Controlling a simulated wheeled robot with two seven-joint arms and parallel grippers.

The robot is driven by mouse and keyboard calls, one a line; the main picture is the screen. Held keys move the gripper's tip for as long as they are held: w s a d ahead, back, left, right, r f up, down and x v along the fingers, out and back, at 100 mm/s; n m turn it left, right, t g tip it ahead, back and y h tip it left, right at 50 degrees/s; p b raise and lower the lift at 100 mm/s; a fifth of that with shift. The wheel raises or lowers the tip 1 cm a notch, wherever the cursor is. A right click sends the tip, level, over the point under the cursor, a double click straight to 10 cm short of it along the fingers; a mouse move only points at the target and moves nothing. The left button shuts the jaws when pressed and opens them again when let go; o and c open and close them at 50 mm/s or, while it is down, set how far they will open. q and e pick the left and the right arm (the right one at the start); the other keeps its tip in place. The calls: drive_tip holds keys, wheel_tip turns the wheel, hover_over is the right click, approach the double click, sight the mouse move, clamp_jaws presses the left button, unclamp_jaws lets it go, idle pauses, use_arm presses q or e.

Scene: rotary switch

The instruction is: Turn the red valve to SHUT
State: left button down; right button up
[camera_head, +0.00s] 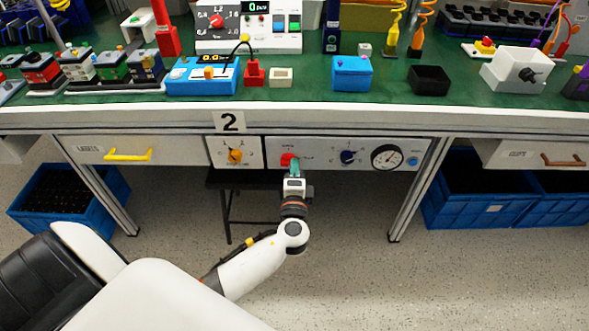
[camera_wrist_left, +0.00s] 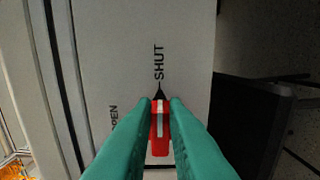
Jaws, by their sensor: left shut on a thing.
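The red valve (camera_head: 287,159) is a knob on the white panel under the bench edge. In the left wrist view the red valve (camera_wrist_left: 160,130) carries a white stripe that points up the picture, in line with a dark pointed mark and the printed word SHUT (camera_wrist_left: 158,63). The partly hidden word OPEN (camera_wrist_left: 114,117) is to its left. My left gripper (camera_head: 295,168) has green fingers; in the left wrist view the gripper (camera_wrist_left: 161,103) is shut on the valve, one finger on each side. My right gripper is not in view.
On the same panel are a blue knob (camera_head: 348,157), a round gauge (camera_head: 387,157) and a blue button (camera_head: 413,161). An orange knob (camera_head: 235,155) is on the panel to the left. A dark stool (camera_head: 222,182) stands below. Drawers with yellow (camera_head: 128,155) and brown handles flank the panels.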

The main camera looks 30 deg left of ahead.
use_arm(q)
drive_tip(key=c, duration=1.4)
unclamp_jaws()
drive_tip(key=shift+c, duration=0.2)
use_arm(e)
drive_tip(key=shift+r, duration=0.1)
use_arm(q)
drive_tip(key=v, duration=1.2)
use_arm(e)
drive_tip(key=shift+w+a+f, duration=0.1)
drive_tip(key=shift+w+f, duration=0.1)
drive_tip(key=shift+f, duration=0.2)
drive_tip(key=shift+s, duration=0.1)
